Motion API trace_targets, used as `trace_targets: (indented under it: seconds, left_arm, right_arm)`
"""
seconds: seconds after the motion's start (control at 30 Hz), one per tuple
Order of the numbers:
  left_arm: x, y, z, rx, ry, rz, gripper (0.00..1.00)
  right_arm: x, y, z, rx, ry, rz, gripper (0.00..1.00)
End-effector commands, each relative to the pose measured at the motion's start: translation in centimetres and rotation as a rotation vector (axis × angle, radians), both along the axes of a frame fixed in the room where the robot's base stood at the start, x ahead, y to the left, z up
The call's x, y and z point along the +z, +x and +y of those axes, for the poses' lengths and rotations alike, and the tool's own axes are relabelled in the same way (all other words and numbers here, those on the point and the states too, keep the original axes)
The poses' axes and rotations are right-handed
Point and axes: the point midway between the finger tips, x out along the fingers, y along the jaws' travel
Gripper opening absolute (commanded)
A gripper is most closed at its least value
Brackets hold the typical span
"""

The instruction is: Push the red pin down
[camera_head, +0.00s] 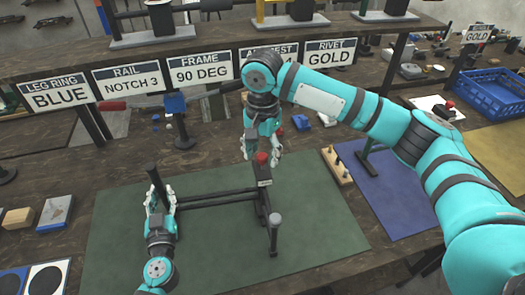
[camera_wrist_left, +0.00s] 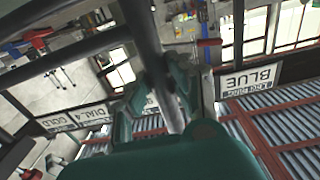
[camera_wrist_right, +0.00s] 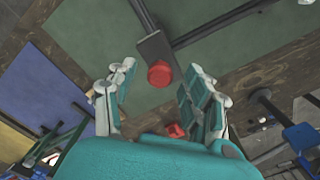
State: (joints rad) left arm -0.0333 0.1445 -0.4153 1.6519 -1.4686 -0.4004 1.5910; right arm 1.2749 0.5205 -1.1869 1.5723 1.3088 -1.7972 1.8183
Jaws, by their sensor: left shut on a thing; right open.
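A dark metal frame (camera_head: 220,196) lies over the green mat (camera_head: 315,215), with upright posts and a crossbar. The red pin (camera_head: 261,158) stands on a block at its far right end; its round red top also shows in the right wrist view (camera_wrist_right: 160,74). My right gripper (camera_head: 262,148) is above the pin, fingers spread and empty, pointing down. In the right wrist view the pin's top lies between the fingertips, seemingly beyond them; I cannot tell the gap. My left gripper (camera_head: 160,203) is shut on the frame's left post (camera_head: 155,180), a dark bar in the left wrist view (camera_wrist_left: 150,50).
A second red knob (camera_wrist_right: 175,130) lies nearer my right palm in its wrist view. A wooden pin rack (camera_head: 337,165) and blue mat (camera_head: 390,190) are to the right. Signs (camera_head: 205,68) line the shelf behind. A blue crate (camera_head: 495,92) stands far right.

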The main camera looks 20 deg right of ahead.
Motion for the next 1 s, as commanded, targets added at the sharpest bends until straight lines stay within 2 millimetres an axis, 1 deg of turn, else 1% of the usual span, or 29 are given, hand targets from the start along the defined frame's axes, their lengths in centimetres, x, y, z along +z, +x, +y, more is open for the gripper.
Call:
trace_targets:
  seconds: [0.07, 0.4, 0.47, 0.77, 0.93, 1.0]
  left_arm:
    - [0.0, 0.0, 0.0, 0.000, -0.005, 0.000, 0.00]
    - [0.1, 0.0, 0.0, 0.000, -0.005, -0.001, 0.00]
    - [0.1, 0.0, 0.0, 0.000, -0.005, -0.001, 0.00]
    - [0.1, 0.0, 0.0, 0.000, -0.006, -0.001, 0.00]
    - [0.1, 0.0, 0.0, -0.001, -0.006, -0.001, 0.00]
    - [0.1, 0.0, -0.1, -0.001, -0.006, -0.001, 0.00]
  right_arm:
    - [0.0, 0.0, 0.0, 0.000, 0.000, 0.000, 0.51]
    - [0.0, 0.0, 0.0, 0.000, 0.000, 0.000, 0.07]
    - [0.0, 0.0, 0.0, 0.000, 0.001, -0.001, 0.00]
    - [-0.1, 0.0, 0.0, 0.000, 0.000, 0.000, 0.00]
    - [-1.8, 0.0, 0.0, -0.001, 0.001, 0.002, 0.00]
    - [-2.0, 0.0, 0.0, -0.001, 0.001, 0.001, 0.00]
